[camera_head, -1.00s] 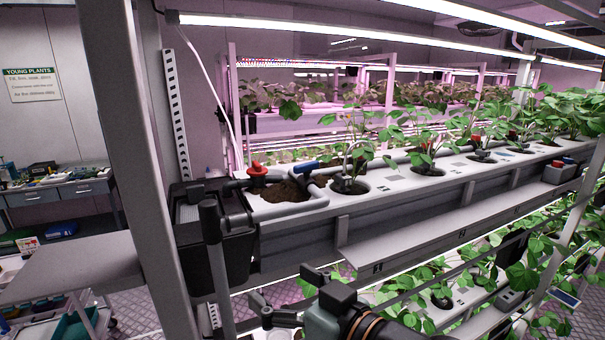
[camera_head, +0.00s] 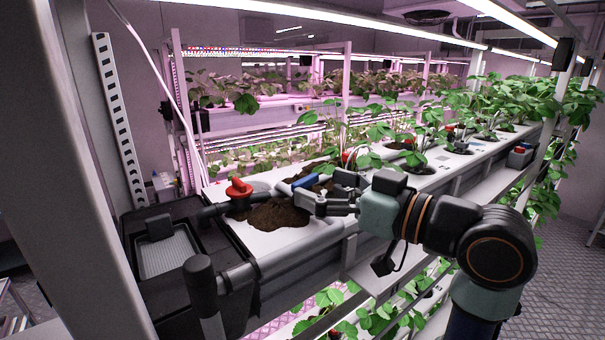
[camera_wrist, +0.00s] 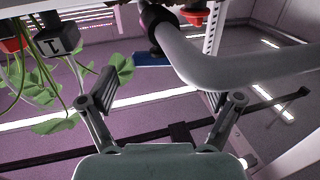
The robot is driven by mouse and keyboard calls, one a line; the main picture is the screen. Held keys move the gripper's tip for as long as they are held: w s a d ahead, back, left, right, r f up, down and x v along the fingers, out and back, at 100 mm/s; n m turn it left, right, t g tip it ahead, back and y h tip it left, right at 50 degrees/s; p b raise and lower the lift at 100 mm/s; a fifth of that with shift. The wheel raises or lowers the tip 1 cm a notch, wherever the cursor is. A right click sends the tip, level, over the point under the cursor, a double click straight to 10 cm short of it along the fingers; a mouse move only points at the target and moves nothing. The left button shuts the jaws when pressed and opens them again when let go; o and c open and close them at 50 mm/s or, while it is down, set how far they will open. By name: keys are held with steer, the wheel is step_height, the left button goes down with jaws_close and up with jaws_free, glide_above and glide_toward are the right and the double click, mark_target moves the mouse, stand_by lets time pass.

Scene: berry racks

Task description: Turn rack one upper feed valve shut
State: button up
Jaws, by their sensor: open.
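In the head view a blue lever handle (camera_head: 305,181) sits on the grey pipework at the near end of the upper grow channel. A red valve knob (camera_head: 239,187) stands to its left. The pictures do not tell which one is the feed valve. My gripper (camera_head: 328,191) is open and empty just right of the blue handle, apparently apart from it. Its fingers partly cover the pipe there. In the wrist view my gripper (camera_wrist: 160,90) shows both fingers spread, with the blue handle (camera_wrist: 152,58) beyond them and a grey curved pipe (camera_wrist: 225,70) crossing at right.
Brown soil (camera_head: 272,214) is heaped on the white channel top. A black reservoir box (camera_head: 135,235) is at the near left end, beside a rack post (camera_head: 90,170). Strawberry plants (camera_head: 440,125) line the channel to the right. Overhead hangs a light bar (camera_head: 300,25).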

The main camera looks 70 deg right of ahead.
mark_target(308, 182)
steer(key=shift+p+x, duration=0.3)
steer(key=shift+x, duration=1.55)
steer(key=c, duration=1.2)
steer(key=shift+o, duration=0.2)
steer(key=shift+w+a+m+g+h, duration=0.1)
steer(key=shift+m+g+h, duration=0.4)
steer(key=shift+m+h, duration=0.5)
steer(key=shift+m+g+h+p, duration=0.35)
steer(key=shift+m+g+h, duration=0.15)
steer(key=shift+h, duration=0.6)
steer(key=o, duration=1.2)
steer(key=shift+c, duration=0.2)
